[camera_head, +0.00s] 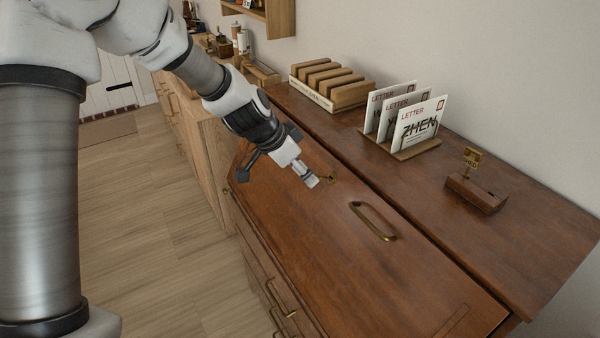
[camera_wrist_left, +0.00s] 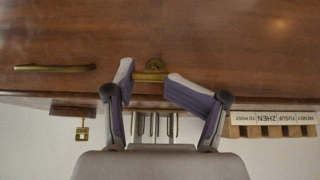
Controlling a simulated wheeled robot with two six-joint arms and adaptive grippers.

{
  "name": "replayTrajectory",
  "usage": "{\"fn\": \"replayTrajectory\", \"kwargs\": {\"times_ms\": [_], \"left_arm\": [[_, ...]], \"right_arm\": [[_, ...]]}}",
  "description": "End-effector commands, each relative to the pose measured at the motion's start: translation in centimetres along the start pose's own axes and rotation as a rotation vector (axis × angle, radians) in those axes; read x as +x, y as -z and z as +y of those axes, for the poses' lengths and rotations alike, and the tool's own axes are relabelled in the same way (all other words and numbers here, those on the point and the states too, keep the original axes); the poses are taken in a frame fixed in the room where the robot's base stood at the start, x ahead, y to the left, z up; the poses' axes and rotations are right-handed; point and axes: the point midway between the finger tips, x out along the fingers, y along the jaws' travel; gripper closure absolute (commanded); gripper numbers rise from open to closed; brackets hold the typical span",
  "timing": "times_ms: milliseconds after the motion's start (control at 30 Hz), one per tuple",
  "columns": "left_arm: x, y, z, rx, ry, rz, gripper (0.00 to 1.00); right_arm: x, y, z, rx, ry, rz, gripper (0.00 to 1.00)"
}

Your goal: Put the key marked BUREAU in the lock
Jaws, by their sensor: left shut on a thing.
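My left gripper (camera_head: 312,181) is shut on a brass key (camera_wrist_left: 150,77), which lies crosswise between its fingertips in the left wrist view. The fingers hide part of this key, and I cannot read any marking on it. The brass lock (camera_head: 333,178) is on the sloping brown desk front, and it also shows in the left wrist view (camera_wrist_left: 154,63). The held key is right by the lock; I cannot tell whether its tip is inside. My right gripper is not in view.
A brass pull handle (camera_head: 374,222) is on the desk front, right of the lock. On the top stand a letter rack (camera_head: 412,150) with several letters and a wooden slotted rack (camera_head: 318,98). The wall rises behind. The floor at left is clear.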

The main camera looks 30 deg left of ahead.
Motion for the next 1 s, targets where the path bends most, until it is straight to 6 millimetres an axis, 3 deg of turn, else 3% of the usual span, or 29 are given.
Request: {"fn": "replayTrajectory", "kwargs": {"times_ms": [1000], "left_arm": [[0.03,-0.03,0.01,0.001,0.001,0.000,0.94]], "right_arm": [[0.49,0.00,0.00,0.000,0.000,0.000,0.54]]}}
